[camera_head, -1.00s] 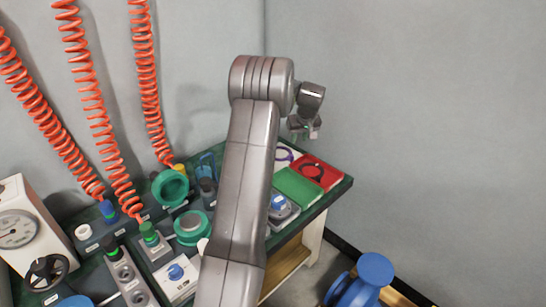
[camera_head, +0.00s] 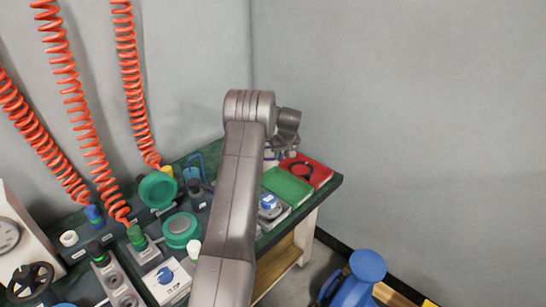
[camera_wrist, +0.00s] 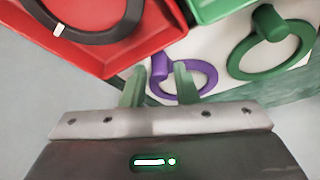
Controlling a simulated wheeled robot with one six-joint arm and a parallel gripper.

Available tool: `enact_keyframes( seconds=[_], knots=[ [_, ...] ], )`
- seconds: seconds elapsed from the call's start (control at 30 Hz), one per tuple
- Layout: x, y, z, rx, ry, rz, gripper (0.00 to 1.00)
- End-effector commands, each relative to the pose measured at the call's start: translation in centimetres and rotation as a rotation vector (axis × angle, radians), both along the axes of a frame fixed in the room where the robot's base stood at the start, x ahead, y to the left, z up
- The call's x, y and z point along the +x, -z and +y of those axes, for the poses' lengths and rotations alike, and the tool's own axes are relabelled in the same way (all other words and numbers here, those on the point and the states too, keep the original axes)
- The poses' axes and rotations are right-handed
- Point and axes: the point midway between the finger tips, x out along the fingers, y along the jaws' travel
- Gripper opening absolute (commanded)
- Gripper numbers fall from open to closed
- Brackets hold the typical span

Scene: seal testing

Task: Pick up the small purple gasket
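The small purple gasket (camera_wrist: 159,66), a ring with a short tab, lies on a white surface in the wrist view. My gripper (camera_wrist: 160,76) has its two green fingers apart, with the gasket's tab showing between the tips and the ring reaching out behind and to the right of the right finger. I see no clear contact; how close the tips are in height is hard to tell. In the head view my gripper (camera_head: 281,153) is low over the table's back corner, mostly hidden by the wrist, and the purple gasket is largely hidden there.
A larger green gasket (camera_wrist: 270,48) lies right of the purple one. A red tray (camera_wrist: 125,63) with a black ring (camera_wrist: 95,37) and a green tray (camera_wrist: 210,10) stand close by. A blue object (camera_head: 356,279) stands on the floor right of the table.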

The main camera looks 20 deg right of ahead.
Motion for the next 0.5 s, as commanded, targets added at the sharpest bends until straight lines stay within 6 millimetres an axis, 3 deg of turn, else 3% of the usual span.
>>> enact_keyframes(
  seconds=[0.23, 0.27, 0.4, 0.5],
  knots=[
    [0.22, 0.49, -0.05, -0.001, 0.0, -0.001, 0.27],
    [0.22, 0.49, -0.05, -0.001, 0.0, -0.001, 0.25],
    [0.2, 0.5, -0.04, 0.0, 0.0, 0.0, 0.0],
    [0.21, 0.49, -0.04, 0.0, 0.0, 0.0, 0.0]
  ],
)
